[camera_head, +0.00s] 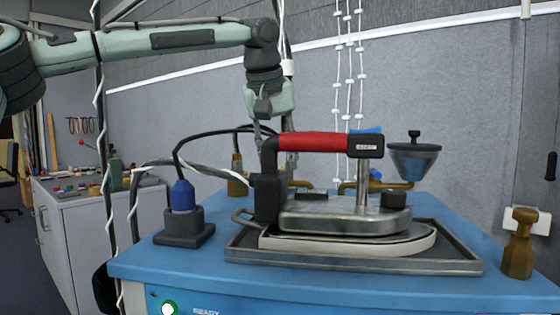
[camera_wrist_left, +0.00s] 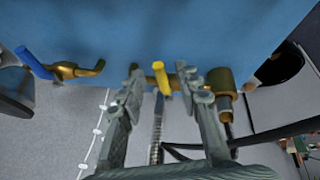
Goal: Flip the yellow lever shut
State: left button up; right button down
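The yellow lever (camera_wrist_left: 161,78) shows in the left wrist view, on a brass valve (camera_wrist_left: 219,80) at the blue table top. My left gripper (camera_wrist_left: 162,88) is open, with one finger on each side of the lever. I cannot tell whether a finger touches it. In the head view my left gripper (camera_head: 270,140) hangs down behind the iron, its fingertips partly hidden. The yellow lever is hidden there; part of a brass fitting (camera_head: 238,186) shows behind the iron. My right gripper is in neither view.
An iron with a red handle (camera_head: 313,142) stands on a metal tray (camera_head: 350,262) in front of the gripper. A second brass valve (camera_wrist_left: 78,70) has a blue lever (camera_wrist_left: 34,62). A blue plug (camera_head: 182,195) and dark cables are at the left. A brass bottle-shaped piece (camera_head: 517,248) stands right.

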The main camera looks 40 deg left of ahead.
pick_arm(q)
jog(key=shift+w+f, duration=0.1)
jog(key=shift+f, duration=0.2)
grip_shut()
jog(key=shift+a, duration=0.1)
